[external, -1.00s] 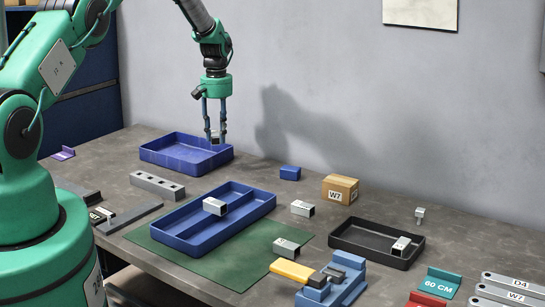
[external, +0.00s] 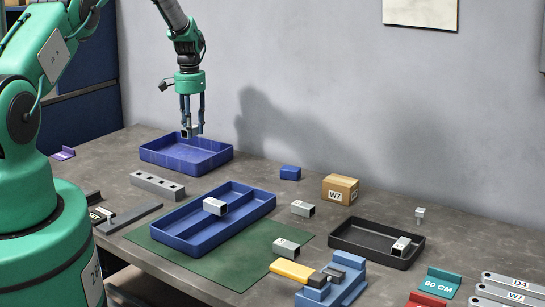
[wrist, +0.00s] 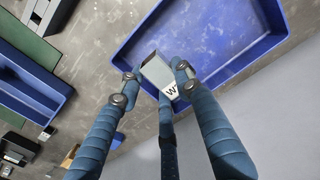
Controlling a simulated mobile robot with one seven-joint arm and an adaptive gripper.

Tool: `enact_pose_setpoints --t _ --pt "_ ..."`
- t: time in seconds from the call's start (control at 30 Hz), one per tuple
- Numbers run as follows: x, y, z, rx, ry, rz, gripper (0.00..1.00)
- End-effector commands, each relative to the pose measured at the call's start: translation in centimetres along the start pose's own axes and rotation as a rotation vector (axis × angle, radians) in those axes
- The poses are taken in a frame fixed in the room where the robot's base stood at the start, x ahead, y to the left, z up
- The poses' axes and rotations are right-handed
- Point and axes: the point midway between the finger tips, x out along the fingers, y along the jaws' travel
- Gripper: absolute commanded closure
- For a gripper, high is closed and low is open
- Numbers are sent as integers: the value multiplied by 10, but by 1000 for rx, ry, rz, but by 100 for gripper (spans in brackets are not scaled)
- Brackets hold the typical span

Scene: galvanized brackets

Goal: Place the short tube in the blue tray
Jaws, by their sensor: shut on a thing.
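My gripper (external: 191,132) is shut on a short grey square tube (wrist: 156,72) with a white label reading W and a partly hidden character. In the external view the tube shows small between the fingertips, over the back blue tray (external: 185,165). The tray is open, shallow and appears empty. In the wrist view the tray's blue wall (wrist: 240,50) lies beyond the tube, and the tube appears near the tray's edge. The tube looks raised above the tray floor; its exact height is hard to tell.
A divided blue tray (external: 246,222) holding a grey tube (external: 214,206) stands on a green mat (external: 150,236). A grey block with holes (external: 157,186) lies between the trays. A black tray (external: 340,241), cardboard box (external: 341,188) and blue vise-like fixture (external: 340,282) are to the right.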

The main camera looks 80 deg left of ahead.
Motion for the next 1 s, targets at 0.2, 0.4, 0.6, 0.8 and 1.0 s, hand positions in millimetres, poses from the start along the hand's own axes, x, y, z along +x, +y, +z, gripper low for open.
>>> enact_pose_setpoints --t 0.2,0.4,0.6,0.8,1.0 --pt "0 0 0 -1 0 0 93" --pt "13 1 1 -2 -2 1 93" --pt "39 1 0 -2 -2 1 93" --pt "56 1 0 -2 0 0 93" --pt "58 0 0 -2 1 0 93"
